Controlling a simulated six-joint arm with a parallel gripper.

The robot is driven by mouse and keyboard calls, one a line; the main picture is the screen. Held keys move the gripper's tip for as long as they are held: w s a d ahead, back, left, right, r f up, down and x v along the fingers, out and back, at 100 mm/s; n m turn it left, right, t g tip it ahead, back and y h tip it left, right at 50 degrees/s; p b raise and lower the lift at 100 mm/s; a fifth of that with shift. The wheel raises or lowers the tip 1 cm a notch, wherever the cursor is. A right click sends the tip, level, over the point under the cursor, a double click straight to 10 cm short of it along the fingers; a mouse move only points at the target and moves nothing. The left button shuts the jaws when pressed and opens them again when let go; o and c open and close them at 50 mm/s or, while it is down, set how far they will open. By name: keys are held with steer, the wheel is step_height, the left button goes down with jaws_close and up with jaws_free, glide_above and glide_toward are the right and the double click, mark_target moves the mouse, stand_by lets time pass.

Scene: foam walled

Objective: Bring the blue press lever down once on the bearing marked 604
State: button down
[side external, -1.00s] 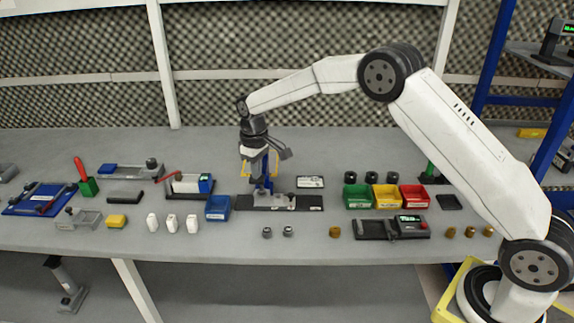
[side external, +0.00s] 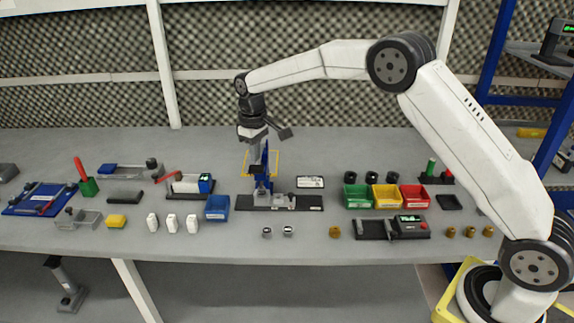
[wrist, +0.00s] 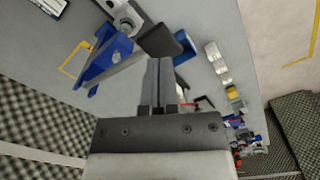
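The blue press (side external: 264,168) stands on a dark base plate (side external: 308,203) in the middle of the bench. It also shows in the wrist view (wrist: 98,66), with a grey bar and a dark block beside the fingers. A round silver part (wrist: 127,23) sits at the press; I cannot tell whether it is a bearing. My gripper (side external: 257,146) is above the press, pointing down. In the wrist view its fingers (wrist: 160,68) are together with nothing visible between them. Two small grey rings (side external: 267,232) (side external: 288,231) lie in front of the press. No 604 marking is readable.
A blue bin (side external: 217,208) stands left of the press. Green (side external: 357,197), yellow (side external: 386,198) and red (side external: 414,197) bins stand right. A dark device with a display (side external: 410,226) is in front of them. White pieces (side external: 172,223) stand at front left. The bench behind the press is clear.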

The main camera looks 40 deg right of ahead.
steer(key=shift+r, duration=2.2)
steer(key=shift+s, duration=0.15)
steer(key=s+d+f+m+t, duration=0.1)
steer(key=s+f, duration=0.1)
steer(key=s, duration=0.7)
steer(key=s+f+m, duration=0.1)
steer(key=s+f, duration=0.2)
steer(key=s, duration=0.7)
steer(key=s+d+f+m+t, duration=0.1)
steer(key=s+f, duration=0.1)
steer(key=s, duration=0.8)
steer(key=shift+s+d+f+t, duration=0.15)
steer(key=shift+d+f+t, duration=0.15)
steer(key=shift+d+f, duration=0.05)
